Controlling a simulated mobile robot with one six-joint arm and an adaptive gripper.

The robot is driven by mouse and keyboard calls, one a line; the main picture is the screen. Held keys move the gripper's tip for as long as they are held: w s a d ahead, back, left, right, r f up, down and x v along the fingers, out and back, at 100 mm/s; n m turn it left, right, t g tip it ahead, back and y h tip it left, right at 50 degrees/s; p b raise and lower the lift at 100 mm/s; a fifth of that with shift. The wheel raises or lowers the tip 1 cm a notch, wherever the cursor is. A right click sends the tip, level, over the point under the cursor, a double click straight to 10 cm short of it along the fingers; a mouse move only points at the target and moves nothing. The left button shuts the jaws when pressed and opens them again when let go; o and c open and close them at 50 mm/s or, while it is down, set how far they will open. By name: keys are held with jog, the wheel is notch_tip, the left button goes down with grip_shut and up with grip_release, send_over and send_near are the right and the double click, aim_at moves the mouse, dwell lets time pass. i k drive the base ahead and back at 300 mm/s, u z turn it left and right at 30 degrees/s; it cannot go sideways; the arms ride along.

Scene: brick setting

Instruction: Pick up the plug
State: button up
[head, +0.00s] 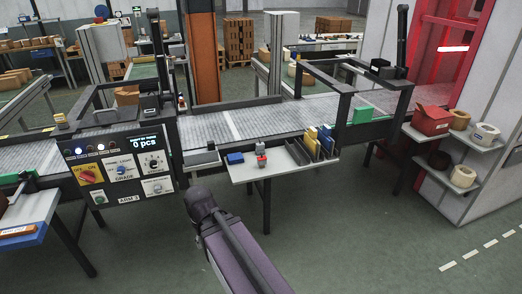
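No object can be told for certain as the plug at this size. A small red and grey piece (261,155) stands on the light side shelf in front of the conveyor and may be it. A blue block (235,158) lies just left of it, apart from it. My purple and black arm rises from the bottom edge to a dark joint in front of the shelf. My gripper cannot be made out, and nothing is seen touching the small piece.
The side shelf (242,174) has a dark rack with yellow and blue plates (318,143) at its right. A control panel (120,168) stands left. The conveyor (250,121) runs behind, under a black frame. A red bin (431,120) is on right shelves. Floor in front is clear.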

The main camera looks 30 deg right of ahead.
aim_at(260, 146)
jog(key=z, duration=0.35)
jog(key=i, duration=1.05)
jog(key=z, duration=0.2)
